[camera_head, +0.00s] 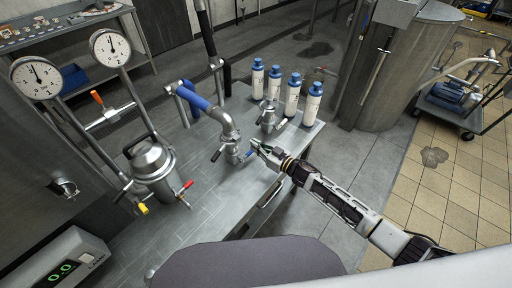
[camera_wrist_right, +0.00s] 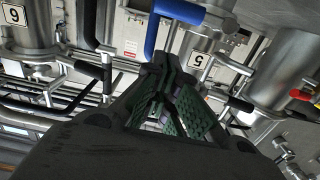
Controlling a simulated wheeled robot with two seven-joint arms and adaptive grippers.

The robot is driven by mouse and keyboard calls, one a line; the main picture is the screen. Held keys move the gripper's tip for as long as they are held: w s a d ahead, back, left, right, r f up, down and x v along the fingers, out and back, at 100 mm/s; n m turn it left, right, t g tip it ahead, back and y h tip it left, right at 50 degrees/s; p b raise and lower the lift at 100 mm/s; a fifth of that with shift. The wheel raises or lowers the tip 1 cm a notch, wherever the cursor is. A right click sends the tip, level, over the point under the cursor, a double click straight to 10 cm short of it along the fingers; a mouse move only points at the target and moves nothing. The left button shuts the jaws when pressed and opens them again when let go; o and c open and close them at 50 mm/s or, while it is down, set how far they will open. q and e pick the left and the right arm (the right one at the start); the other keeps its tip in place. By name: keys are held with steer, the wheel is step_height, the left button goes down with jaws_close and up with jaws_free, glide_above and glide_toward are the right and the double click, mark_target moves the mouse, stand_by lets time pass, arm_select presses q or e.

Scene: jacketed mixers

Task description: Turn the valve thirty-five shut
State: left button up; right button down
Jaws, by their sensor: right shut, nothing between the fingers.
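My right gripper (camera_head: 257,146) reaches in from the right, shut and empty, its tip close to a small steel valve body (camera_head: 232,151) on the bench. A small blue handle (camera_head: 249,154) is just below the fingertips; I cannot tell whether they touch. In the right wrist view the shut gripper (camera_wrist_right: 170,68) has green finger pads and points towards a bent blue bar (camera_wrist_right: 170,14). A number plate (camera_wrist_right: 200,60) stands beyond the fingertips. I cannot read a thirty-five on any valve. My left gripper is out of view.
Several blue-capped white bottles (camera_head: 292,95) stand behind the fittings on the steel bench (camera_head: 205,222). A red-handled valve (camera_head: 187,186) and two dial gauges (camera_head: 37,77) are at the left. A large steel vessel (camera_head: 398,70) stands at the back right.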

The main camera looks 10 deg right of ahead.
steer(key=b+v, duration=0.1)
steer(key=v, duration=0.9)
steer(key=shift+r, duration=0.35)
steer(key=shift+n, duration=0.3)
stand_by(0.3)
